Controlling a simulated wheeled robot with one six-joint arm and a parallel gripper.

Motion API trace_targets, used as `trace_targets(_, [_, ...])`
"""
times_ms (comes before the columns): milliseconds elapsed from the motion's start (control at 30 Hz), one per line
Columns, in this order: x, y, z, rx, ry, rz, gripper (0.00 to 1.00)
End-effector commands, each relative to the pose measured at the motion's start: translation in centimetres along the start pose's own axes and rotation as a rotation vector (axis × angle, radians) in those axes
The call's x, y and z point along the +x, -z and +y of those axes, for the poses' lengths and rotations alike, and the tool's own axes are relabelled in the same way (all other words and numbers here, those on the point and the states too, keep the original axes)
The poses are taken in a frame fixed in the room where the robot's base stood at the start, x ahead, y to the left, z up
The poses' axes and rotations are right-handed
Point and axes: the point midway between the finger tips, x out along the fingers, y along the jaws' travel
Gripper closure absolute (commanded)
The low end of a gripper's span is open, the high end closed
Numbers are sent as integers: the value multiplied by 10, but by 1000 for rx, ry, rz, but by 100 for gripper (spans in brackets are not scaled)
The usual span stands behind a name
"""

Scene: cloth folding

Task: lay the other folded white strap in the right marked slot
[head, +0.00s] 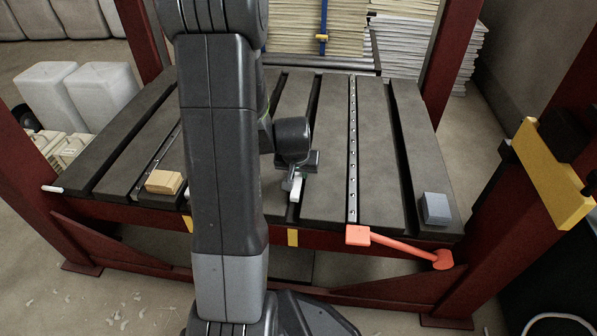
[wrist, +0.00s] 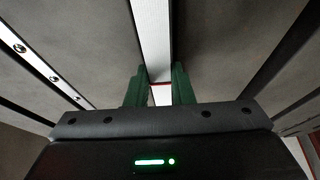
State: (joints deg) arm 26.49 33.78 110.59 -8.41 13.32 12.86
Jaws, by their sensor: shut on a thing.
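A folded white strap (wrist: 152,38) runs lengthwise between the green fingers of my gripper (wrist: 159,88) in the wrist view. My gripper is shut on it. In the head view my gripper (head: 293,180) is low over the middle of the grey slotted table (head: 330,150), and the strap's white end (head: 297,190) shows below it. The right slot, with a yellow mark (head: 292,237) on the table's front edge, runs under or beside the strap. Whether the strap touches the slot cannot be told. Another yellow mark (head: 188,224) is further left, partly hidden by my arm.
A tan block (head: 164,182) lies at the table's front left and a grey block (head: 435,208) at its front right. An orange-red handle (head: 400,246) sticks out at the front edge. Red posts (head: 450,60) frame the table. My arm hides the left middle.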

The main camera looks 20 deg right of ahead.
Motion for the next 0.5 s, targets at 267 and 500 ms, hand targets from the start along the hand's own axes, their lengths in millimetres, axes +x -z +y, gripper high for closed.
trace_targets(267, [0, 0, 0, 0, 0, 1, 100])
trace_targets(500, [0, 0, 0, 0, 0, 0, 63])
